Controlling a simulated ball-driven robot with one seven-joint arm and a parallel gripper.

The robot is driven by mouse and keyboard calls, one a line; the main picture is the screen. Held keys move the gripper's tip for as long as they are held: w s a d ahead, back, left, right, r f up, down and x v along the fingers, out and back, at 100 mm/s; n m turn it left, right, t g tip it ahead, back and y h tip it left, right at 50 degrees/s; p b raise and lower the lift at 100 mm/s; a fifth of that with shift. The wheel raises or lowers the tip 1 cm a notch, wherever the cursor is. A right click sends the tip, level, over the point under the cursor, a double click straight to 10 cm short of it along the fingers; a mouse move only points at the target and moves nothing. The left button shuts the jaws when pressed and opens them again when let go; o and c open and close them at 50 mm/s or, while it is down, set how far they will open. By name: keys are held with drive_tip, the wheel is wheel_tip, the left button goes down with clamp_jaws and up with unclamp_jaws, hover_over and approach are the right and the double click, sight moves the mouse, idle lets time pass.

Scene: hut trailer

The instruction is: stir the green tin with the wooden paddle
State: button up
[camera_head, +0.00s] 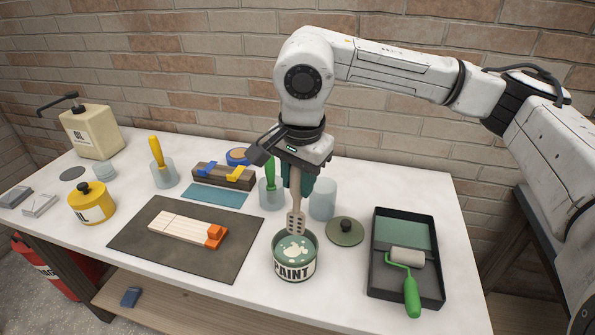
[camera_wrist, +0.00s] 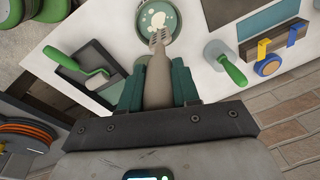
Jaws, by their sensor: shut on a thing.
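My gripper (camera_head: 299,183) is above the table, pointing down and shut on the upper part of the wooden paddle (camera_head: 297,206). In the wrist view my gripper (camera_wrist: 157,84) has its green fingers on either side of the paddle (camera_wrist: 157,75). The green tin (camera_head: 294,268), labelled PAINT, stands open and upright below, with green paint and a pale blob inside. It also shows in the wrist view (camera_wrist: 173,32). The paddle's slotted end points down and overlaps the tin's far rim in the head view; I cannot tell whether it touches the paint.
A dark green lid (camera_head: 347,235) lies right of the tin, beside a black roller tray (camera_head: 428,287). A clear cup (camera_head: 323,201) and a cup with a green-handled tool (camera_head: 271,195) stand behind. A dark mat (camera_head: 155,246) with a brush lies left.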

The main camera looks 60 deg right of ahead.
sight(297, 218)
drive_tip(key=shift+s+a+f+b, duration=0.1)
drive_tip(key=shift+s+f+b, duration=0.05)
drive_tip(key=shift+f, duration=0.5)
drive_tip(key=shift+s+a+f+b, duration=0.1)
drive_tip(key=shift+f+b, duration=0.05)
drive_tip(key=shift+f, duration=0.45)
drive_tip(key=shift+f+b, duration=0.4)
drive_tip(key=shift+f, duration=0.1)
drive_tip(key=f+b, duration=0.5)
drive_tip(key=w+d+f+b, duration=0.1)
drive_tip(key=f+b, duration=0.1)
drive_tip(key=b, duration=0.1)
drive_tip(key=shift+f, duration=0.25)
